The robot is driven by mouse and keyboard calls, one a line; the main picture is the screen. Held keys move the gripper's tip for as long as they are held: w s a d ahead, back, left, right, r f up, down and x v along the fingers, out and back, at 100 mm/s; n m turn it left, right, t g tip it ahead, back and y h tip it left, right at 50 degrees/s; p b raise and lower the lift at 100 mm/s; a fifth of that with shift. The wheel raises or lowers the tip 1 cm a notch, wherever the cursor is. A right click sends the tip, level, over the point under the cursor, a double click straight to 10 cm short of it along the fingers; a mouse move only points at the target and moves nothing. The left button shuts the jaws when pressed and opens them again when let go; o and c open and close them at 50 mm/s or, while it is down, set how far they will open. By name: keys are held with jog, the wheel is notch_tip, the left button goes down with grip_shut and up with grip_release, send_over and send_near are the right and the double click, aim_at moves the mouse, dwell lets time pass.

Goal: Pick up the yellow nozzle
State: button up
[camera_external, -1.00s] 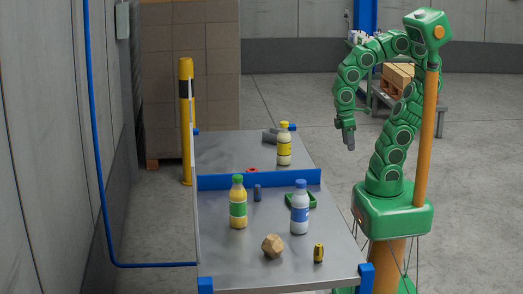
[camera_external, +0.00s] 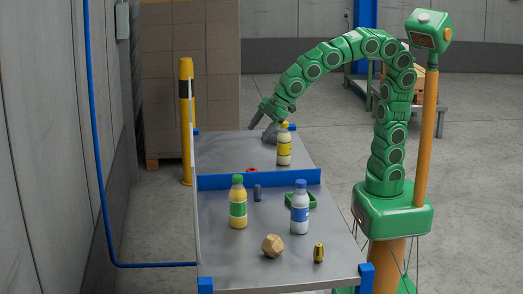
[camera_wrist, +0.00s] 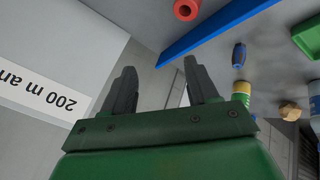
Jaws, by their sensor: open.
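The small yellow nozzle (camera_external: 318,253), with dark bands, stands upright on the near right part of the metal table in the external view. I cannot make it out in the wrist view. My gripper (camera_external: 261,126) is over the far end of the table, beside the yellow-labelled bottle, far from the nozzle and beyond the blue divider. In the wrist view its two fingers (camera_wrist: 160,70) are spread apart with nothing between them.
A blue divider (camera_external: 258,180) crosses the table (camera_external: 225,270). Near the nozzle stand a wooden polyhedron (camera_external: 272,246), a blue-capped bottle (camera_external: 299,208) and a green-capped bottle (camera_external: 238,203). A yellow-labelled bottle (camera_external: 284,146) stands beyond the divider. A green tray (camera_external: 313,199) lies behind the blue-capped bottle.

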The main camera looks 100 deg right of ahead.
jog(key=w+a+r+n+t+y, duration=0.1)
jog(key=w+a+r+n+t, duration=0.1)
jog(key=w+a+n, duration=0.45)
jog(key=w+a+r+n+t+y, duration=0.1)
jog(key=w+a+r+n+t, duration=0.2)
jog(key=a, duration=0.7)
jog(key=w+a+n+t+y, duration=0.1)
jog(key=w+a+n+y, duration=0.15)
jog(key=a+n, duration=0.65)
jog(key=n+g+y, duration=0.4)
jog(key=n+y, duration=0.4)
jog(key=n, duration=0.7)
send_over(317, 256)
jog(key=w+d, duration=0.2)
jog(key=d, duration=0.2)
notch_tip(317, 256, down, 11)
jog(key=s+f+n, duration=0.1)
jog(key=s+f, duration=0.1)
jog(key=s+d+f+n+g+h, duration=0.1)
jog(key=f+n, duration=0.1)
jog(key=f, duration=0.1)
jog(key=s+f+n, duration=0.1)
jog(key=s+f, duration=0.1)
jog(key=f, duration=0.1)
jog(key=shift+s+d+n+g, duration=0.25)
jog(key=shift+s+d+g, duration=0.05)
jog(key=shift+s+d, duration=0.1)
jog(key=shift+x, duration=3.9)
